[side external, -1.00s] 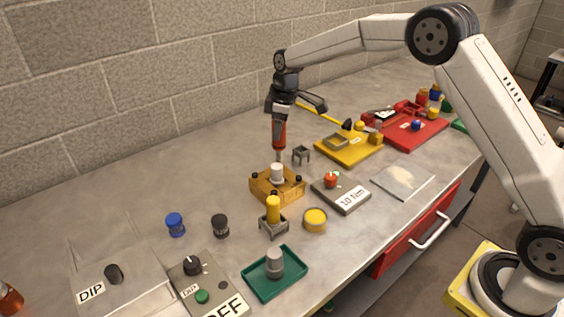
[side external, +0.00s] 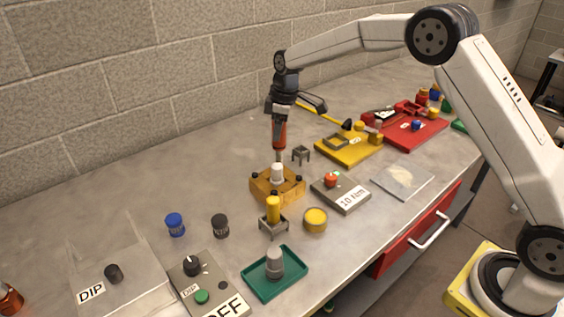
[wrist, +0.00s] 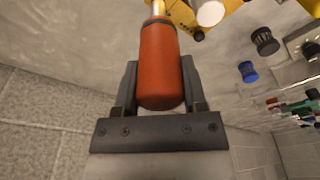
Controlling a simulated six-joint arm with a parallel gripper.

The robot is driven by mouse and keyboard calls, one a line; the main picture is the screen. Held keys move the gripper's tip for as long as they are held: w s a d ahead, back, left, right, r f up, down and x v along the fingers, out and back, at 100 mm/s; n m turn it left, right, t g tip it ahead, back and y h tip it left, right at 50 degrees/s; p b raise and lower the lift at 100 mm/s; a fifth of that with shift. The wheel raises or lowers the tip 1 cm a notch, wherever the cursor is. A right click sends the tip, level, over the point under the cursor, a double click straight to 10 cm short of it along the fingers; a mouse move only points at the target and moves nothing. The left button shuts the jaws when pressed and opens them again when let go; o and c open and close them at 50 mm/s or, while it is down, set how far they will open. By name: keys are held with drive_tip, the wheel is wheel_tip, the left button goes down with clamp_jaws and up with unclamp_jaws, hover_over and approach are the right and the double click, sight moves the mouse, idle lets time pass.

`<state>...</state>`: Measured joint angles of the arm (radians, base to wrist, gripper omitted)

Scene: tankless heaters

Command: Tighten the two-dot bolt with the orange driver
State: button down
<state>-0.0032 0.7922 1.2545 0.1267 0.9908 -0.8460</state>
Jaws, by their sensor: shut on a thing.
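My gripper (side external: 281,118) is shut on the handle of the orange driver (side external: 279,135) and holds it upright, tip down. In the wrist view the driver (wrist: 160,65) lies between my two fingers (wrist: 158,88). Its metal shaft points at the far side of the amber block (side external: 263,190), which carries small black bolts at its corners and a white cylinder (side external: 277,173) in its middle. A black bolt (side external: 255,176) shows at the block's left corner and another (side external: 301,178) at its right. The tip's contact is hidden behind the cylinder. The dot marks are too small to read.
A yellow cylinder on a grey stand (side external: 273,210) and a yellow round cap (side external: 315,219) stand in front of the block. Blue (side external: 175,224) and black (side external: 220,226) caps lie left.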

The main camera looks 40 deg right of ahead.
drive_tip(key=shift+r, duration=3.65)
